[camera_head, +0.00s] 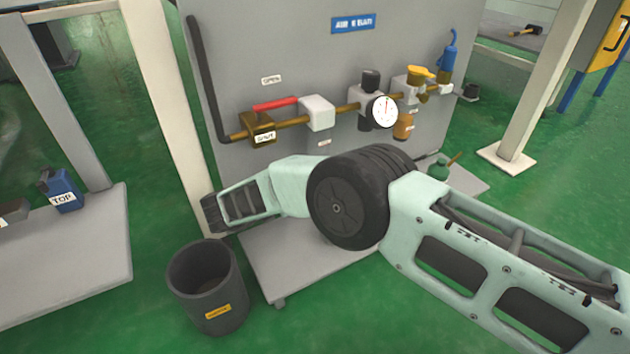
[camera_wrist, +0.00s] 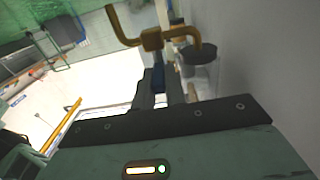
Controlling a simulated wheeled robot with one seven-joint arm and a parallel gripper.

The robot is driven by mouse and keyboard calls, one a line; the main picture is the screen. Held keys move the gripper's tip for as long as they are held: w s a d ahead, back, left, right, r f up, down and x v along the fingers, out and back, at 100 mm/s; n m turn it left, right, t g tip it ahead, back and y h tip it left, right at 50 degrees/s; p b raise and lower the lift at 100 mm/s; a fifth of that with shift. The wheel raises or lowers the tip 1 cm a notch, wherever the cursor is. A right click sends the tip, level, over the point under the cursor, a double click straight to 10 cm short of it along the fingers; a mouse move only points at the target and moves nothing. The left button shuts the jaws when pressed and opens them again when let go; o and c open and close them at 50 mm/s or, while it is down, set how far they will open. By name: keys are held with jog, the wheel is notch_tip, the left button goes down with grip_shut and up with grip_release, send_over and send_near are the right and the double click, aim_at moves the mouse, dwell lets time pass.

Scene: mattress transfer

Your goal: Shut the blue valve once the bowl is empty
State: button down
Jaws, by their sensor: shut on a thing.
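In the wrist view my gripper (camera_wrist: 162,98) is shut on a small blue part (camera_wrist: 158,77), which looks like the blue valve. It sits against a brass fitting (camera_wrist: 152,39) with bent brass pieces on both sides. In the head view my arm crosses in front of the panel, and I cannot make out the fingertips. An amber bowl (camera_head: 403,126) hangs under the brass line, right of the white gauge (camera_head: 384,111). A dark bowl shape (camera_head: 366,123) is partly behind the gauge. I cannot tell whether either bowl holds liquid.
A red lever (camera_head: 275,103) lies along the line near OPEN and SHUT labels. A yellow knob (camera_head: 420,73) and a blue fitting (camera_head: 447,65) are at the right. A dark bucket (camera_head: 207,290) stands on the floor. A blue TOP container (camera_head: 61,190) sits on the left platform.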

jog(key=c, duration=1.4)
grip_release()
jog(key=shift+c, duration=0.2)
jog(key=shift+r+t+p, duration=0.15)
jog(key=shift+t+p, duration=0.15)
jog(key=shift+p, duration=0.05)
